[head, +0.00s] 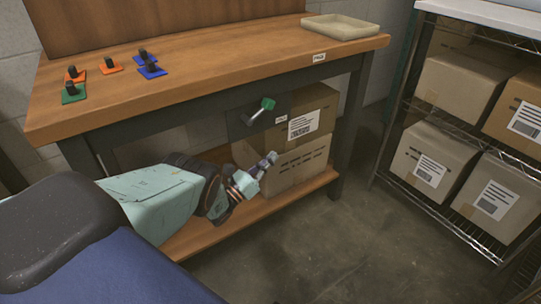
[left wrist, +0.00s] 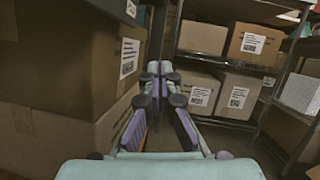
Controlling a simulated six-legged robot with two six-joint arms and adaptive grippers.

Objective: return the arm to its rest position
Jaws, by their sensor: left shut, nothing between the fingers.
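My left arm comes in from the left in the head view. Its gripper (head: 268,161) is in front of the workbench, below the tabletop and close to the cardboard boxes on the lower shelf. The left gripper (left wrist: 157,72) also shows in the left wrist view, with its fingers together and nothing between them. It points past the boxes on the left toward the wire rack. My right gripper is not in view.
The wooden workbench (head: 200,80) holds several coloured plates with dark knobs at its left and a beige tray (head: 340,27) at its right. A wire rack with boxes (head: 432,160) stands at the right. Floor between is clear.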

